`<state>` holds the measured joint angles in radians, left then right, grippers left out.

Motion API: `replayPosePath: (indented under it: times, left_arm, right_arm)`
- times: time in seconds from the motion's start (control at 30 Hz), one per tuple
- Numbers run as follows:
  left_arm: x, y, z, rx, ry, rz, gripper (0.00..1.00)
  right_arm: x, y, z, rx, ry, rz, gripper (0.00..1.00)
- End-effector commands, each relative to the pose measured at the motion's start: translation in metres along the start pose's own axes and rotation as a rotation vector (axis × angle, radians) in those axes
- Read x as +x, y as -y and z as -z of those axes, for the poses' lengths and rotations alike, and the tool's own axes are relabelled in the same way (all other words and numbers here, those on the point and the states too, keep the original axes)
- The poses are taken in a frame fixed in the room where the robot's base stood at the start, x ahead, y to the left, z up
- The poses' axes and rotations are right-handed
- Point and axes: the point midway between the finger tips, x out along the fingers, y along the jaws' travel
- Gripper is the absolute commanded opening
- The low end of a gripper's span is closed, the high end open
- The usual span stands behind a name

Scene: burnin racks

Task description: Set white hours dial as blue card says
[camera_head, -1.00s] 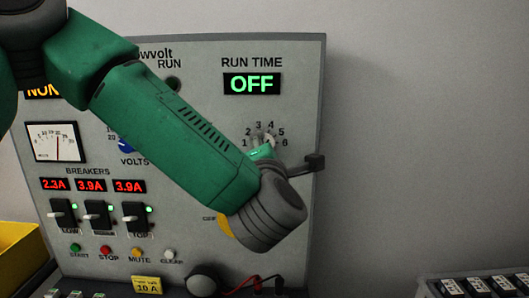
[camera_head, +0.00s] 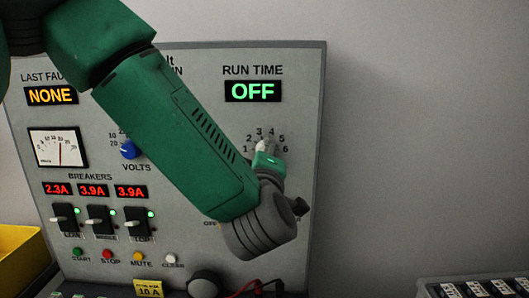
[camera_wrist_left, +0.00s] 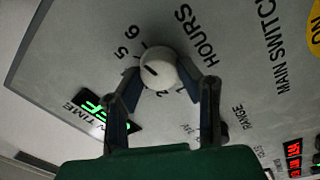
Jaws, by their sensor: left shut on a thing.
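The white hours dial (camera_wrist_left: 157,68) is on the grey panel, ringed by numbers in the left wrist view. A dark mark on its face lies on the side toward the 5 and 6. My left gripper (camera_wrist_left: 171,77) has a finger on each side of the dial and is shut on it. In the head view the dial (camera_head: 264,146) shows only partly above my left wrist. The RUN TIME display (camera_head: 253,91) reads OFF in green. No blue card is in view. My right gripper is not in view.
The panel also carries a blue volts knob (camera_head: 128,149), breaker switches (camera_head: 100,221), coloured buttons (camera_head: 107,255) and a yellow card (camera_head: 149,288) reading 10 A. A yellow bin (camera_head: 18,255) is at lower left and a rack (camera_head: 478,283) at lower right. The wall space right of the panel is clear.

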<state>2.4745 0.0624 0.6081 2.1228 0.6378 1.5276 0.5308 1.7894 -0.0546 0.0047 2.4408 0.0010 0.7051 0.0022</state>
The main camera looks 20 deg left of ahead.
Motion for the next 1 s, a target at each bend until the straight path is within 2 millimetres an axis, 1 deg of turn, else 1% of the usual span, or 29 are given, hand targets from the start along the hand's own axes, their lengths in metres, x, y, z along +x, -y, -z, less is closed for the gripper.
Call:
replayPosePath:
  times: [0.03, 0.33, 0.87, 0.9, 0.93, 0.97, 1.0]
  left_arm:
    - [-0.0020, 0.0047, -0.0027, 0.034, 0.012, 0.011, 0.03]
    - [-0.0022, 0.0060, -0.0031, 0.147, 0.020, 0.011, 0.03]
    - [-0.0027, 0.0073, -0.0041, 0.172, 0.024, 0.012, 0.03]
    - [-0.0027, 0.0073, -0.0041, 0.172, 0.024, 0.012, 0.35]
    - [-0.0027, 0.0072, -0.0040, 0.172, 0.024, 0.012, 0.46]
    - [-0.0025, 0.0070, -0.0039, 0.171, 0.023, 0.011, 0.52]
    - [-0.0023, 0.0063, -0.0035, 0.170, 0.022, 0.010, 0.52]
  right_arm:
    - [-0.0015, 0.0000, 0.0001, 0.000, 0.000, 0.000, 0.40]
    - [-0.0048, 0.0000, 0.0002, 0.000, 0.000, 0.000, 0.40]
    - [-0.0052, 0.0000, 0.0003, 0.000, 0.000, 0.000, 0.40]
    - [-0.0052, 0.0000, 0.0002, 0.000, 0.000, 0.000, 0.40]
    - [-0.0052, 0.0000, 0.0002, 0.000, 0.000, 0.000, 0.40]
    - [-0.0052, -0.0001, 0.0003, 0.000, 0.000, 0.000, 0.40]
    - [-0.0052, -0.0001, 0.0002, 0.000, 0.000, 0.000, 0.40]
